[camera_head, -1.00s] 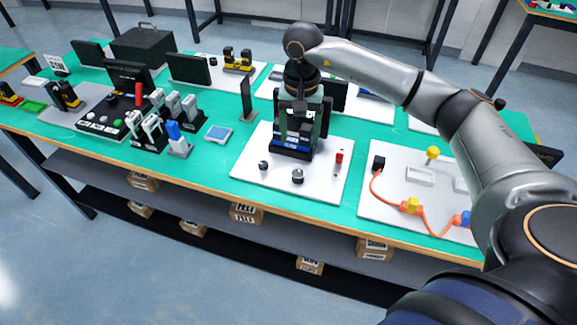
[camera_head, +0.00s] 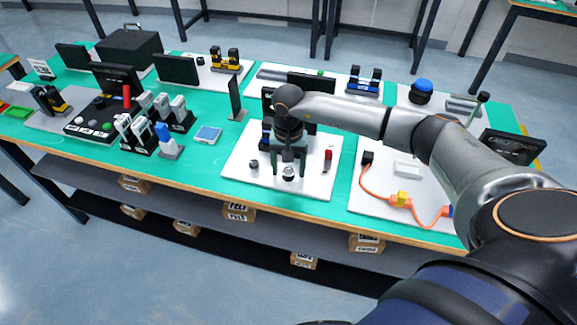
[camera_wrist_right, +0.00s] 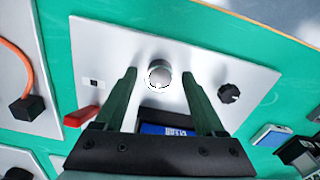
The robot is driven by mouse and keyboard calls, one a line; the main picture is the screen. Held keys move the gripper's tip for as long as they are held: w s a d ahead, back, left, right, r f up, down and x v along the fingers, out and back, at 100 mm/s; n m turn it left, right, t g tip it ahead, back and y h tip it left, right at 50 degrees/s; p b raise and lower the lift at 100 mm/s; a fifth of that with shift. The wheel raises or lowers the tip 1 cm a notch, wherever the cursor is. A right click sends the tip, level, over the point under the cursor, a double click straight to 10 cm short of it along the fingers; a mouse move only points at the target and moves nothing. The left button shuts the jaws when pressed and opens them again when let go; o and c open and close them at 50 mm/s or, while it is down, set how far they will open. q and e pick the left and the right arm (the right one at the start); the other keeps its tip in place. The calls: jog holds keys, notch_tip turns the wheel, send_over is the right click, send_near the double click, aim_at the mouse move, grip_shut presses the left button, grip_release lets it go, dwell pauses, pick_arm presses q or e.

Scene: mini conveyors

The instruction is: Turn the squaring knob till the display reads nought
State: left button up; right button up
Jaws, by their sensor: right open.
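A white board (camera_head: 240,168) on the green bench carries a silver-topped round knob (camera_wrist_right: 159,73), a smaller black knob (camera_wrist_right: 229,93) and a red handle (camera_wrist_right: 80,116). The black knob (camera_head: 254,164) and the red handle (camera_head: 328,155) also show in the head view. My right gripper (camera_head: 288,171) points down with its fingers open, one on each side of the silver-topped knob. I cannot tell whether they touch it. A blue display (camera_wrist_right: 165,129) shows partly between the fingers; its reading is too small to make out. My left gripper is out of view.
To the right, another white board holds a black block (camera_head: 367,158) with an orange cable (camera_head: 375,190). A blue-screened device (camera_head: 208,135) lies left of the knob board. A dark upright panel (camera_head: 236,97) stands behind that device.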

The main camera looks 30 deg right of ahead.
grip_shut()
dwell(0.5)
jog(key=shift+m, duration=0.3)
jog(key=m+b, duration=0.1)
jog(key=m, duration=0.2)
jog(key=m+b, duration=0.1)
jog(key=m, duration=0.4)
jog(key=m+b, duration=0.1)
jog(key=m, duration=0.8)
jog(key=shift+m, duration=0.3)
dwell(0.5)
